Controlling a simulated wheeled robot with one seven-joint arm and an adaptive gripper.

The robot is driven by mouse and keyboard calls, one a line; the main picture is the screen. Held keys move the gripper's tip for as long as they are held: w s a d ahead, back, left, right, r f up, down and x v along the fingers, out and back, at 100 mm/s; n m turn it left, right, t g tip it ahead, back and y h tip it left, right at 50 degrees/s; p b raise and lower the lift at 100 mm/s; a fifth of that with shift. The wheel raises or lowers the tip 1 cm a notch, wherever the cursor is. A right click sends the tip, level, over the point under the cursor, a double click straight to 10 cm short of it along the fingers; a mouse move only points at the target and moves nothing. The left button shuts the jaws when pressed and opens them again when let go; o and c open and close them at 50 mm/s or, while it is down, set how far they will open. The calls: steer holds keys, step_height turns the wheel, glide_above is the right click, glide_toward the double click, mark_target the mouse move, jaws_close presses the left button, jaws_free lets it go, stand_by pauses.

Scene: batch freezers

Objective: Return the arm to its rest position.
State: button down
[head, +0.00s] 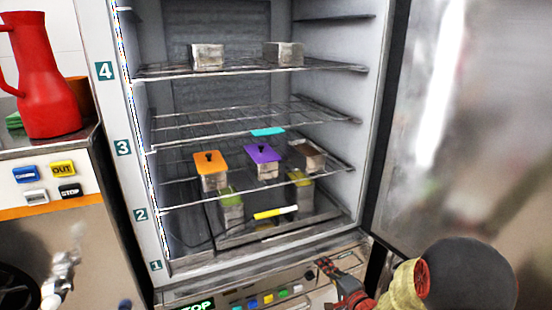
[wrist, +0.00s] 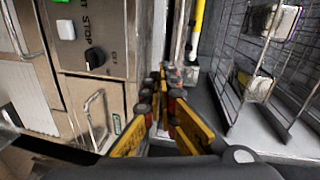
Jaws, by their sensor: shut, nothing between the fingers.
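My gripper (head: 326,264) is at the lower middle right of the head view, in front of the control panel below the open freezer cabinet. My arm reaches in from the lower right. In the wrist view, my gripper (wrist: 168,78) has yellow fingers with dark, red-marked tips close together. It is shut and holds nothing. The wrist view looks along the cabinet front, with panel on the left and wire shelves on the right.
The freezer door (head: 455,120) stands open at right. Shelves hold metal tubs, including an orange-lidded tub (head: 212,180) and purple-lidded tub (head: 264,168). A yellow-handled tool (head: 275,212) lies low inside. A red jug (head: 45,85) stands on the left counter.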

steer(key=s+d+f+n+g+h, duration=0.2)
steer(key=s+d+f+g, duration=0.1)
steer(key=f, duration=0.3)
steer(key=s+d+f+n+g+h, duration=0.2)
steer(key=s+d+f, duration=0.15)
steer(key=f, duration=0.25)
steer(key=s+d+r+n+g+h, duration=0.3)
steer(key=s+n+g, duration=0.1)
steer(key=s, duration=0.5)
steer(key=s+a+r+n+g, duration=0.2)
steer(key=s+r, duration=0.6)
steer(key=s, duration=0.1)
steer(key=s+a+r+n+g, duration=0.2)
steer(key=s+a+r, duration=0.1)
steer(key=s+r, duration=0.5)
steer(key=s+a+r+t, duration=0.1)
steer(key=s+a+r, duration=0.1)
steer(key=r, duration=0.3)
steer(key=s+a+r+t+y, duration=0.1)
steer(key=s+a+r+t, duration=0.1)
steer(key=r, duration=0.3)
steer(key=shift+s+a+r+n+t+y, duration=0.15)
steer(key=shift+s+r+n+t+y, duration=0.15)
steer(key=shift+s+r+n, duration=0.15)
steer(key=shift+f, duration=0.1)
